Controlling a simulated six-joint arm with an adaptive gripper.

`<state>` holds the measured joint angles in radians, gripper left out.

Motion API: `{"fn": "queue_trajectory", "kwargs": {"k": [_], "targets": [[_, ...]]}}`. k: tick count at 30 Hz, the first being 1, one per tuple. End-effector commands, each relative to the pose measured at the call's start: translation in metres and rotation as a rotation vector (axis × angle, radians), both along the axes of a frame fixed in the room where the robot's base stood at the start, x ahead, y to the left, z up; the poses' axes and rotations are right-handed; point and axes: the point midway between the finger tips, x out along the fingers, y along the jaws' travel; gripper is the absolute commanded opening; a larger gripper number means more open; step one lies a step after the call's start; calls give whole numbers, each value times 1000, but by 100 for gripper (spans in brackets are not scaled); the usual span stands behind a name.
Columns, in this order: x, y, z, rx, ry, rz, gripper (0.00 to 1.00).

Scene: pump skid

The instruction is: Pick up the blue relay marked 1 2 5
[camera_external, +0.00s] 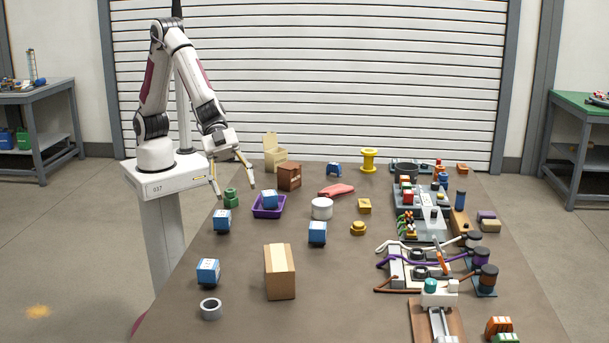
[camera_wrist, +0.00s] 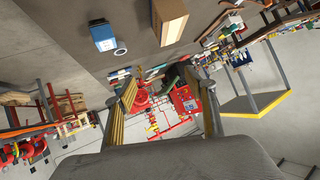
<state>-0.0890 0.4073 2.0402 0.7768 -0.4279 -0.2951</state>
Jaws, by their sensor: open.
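Several blue relays with white marked faces are on the table; the digits are too small to read, so I cannot tell which is marked 1 2 5. In the external view, one (camera_external: 222,221) stands near the left edge, one (camera_external: 208,271) nearer the front, one (camera_external: 317,233) mid-table, one (camera_external: 334,169) at the back, and one (camera_external: 270,199) in a purple tray (camera_external: 268,212). My gripper (camera_external: 233,186) is open and empty, above the table's back left. In the wrist view my gripper's fingers (camera_wrist: 165,105) are spread, with a blue relay (camera_wrist: 103,37) beyond them.
A green part (camera_external: 231,197) sits below my gripper. A brown box (camera_external: 289,177), a white cylinder (camera_external: 322,208), a tall cardboard box (camera_external: 280,272) and a grey ring (camera_external: 211,308) stand around the relays. Pump equipment with hoses (camera_external: 430,260) fills the right side.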

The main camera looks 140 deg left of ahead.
Motion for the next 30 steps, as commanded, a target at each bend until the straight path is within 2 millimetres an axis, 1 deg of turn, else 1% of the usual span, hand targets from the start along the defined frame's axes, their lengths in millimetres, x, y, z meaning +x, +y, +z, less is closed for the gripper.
{"fn": "queue_trajectory", "kwargs": {"k": [1, 9, 13, 18, 21, 24, 30], "targets": [[5, -5, -11, -11, 0, -22, 55], [22, -34, -57, -85, -16, -150, 55], [25, -49, -80, -131, -19, -212, 55], [24, -67, -109, -195, -18, -291, 55], [21, -76, -122, -228, -17, -327, 55], [18, -82, -131, -251, -16, -353, 55], [17, -86, -137, -269, -16, -372, 55]]}}
